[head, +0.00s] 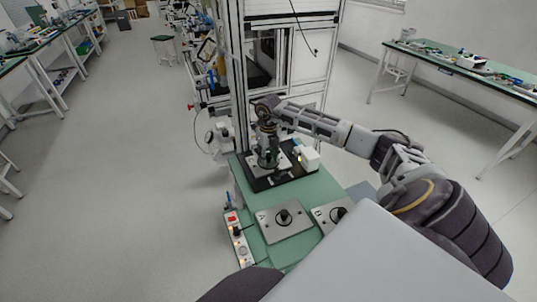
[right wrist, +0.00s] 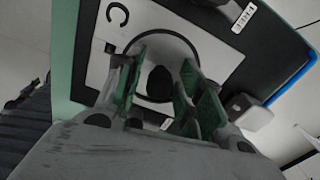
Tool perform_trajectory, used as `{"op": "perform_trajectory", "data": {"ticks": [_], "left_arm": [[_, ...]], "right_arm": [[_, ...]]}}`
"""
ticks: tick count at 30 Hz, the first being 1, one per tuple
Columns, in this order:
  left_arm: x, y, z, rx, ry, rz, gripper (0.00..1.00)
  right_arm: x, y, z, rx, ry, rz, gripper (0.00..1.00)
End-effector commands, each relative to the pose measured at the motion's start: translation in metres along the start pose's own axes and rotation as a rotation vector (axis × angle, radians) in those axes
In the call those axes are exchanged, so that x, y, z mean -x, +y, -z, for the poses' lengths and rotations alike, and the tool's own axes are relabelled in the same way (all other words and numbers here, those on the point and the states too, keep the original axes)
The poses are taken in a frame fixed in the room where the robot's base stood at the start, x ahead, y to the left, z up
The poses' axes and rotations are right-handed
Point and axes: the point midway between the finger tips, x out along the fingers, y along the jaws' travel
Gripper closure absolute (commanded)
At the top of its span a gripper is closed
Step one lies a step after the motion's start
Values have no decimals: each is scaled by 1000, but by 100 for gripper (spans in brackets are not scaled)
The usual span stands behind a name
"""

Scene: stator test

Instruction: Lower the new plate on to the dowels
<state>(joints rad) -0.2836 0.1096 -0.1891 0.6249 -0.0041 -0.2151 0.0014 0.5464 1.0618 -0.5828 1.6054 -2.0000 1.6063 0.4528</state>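A pale plate marked C (right wrist: 118,45) with a black knob (right wrist: 160,82) lies over a dark fixture base in the right wrist view. In the head view this base (head: 262,184) is at the far end of the green bench. My right gripper (head: 268,160) is over the plate, and in the right wrist view its green pads (right wrist: 165,88) stand on both sides of the knob with gaps, so it looks open. I cannot make out the dowels, nor whether the plate rests fully on the base. My left gripper is not in view.
Two more knobbed plates, one on the left (head: 290,232) and one on the right (head: 324,222), lie on the green bench top (head: 228,190). A white box (head: 309,159) stands right of the base. A control strip (head: 238,240) runs along the left edge. A tall framed machine (head: 238,80) rises behind.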

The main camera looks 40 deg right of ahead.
Motion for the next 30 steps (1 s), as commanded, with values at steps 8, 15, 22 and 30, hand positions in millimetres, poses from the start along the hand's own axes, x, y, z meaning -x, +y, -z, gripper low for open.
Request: {"op": "perform_trajectory", "data": {"ticks": [8, 15, 22, 30], "left_arm": [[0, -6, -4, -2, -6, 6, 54], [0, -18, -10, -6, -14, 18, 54], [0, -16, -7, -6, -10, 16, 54], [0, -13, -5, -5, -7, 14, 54]], "right_arm": [[-2, 0, 1, 1, 4, 1, 55], [3, 0, 1, 1, 3, 0, 55], [20, 0, 0, 1, -1, 1, 55], [52, -1, 0, 0, -1, 1, 55]]}}
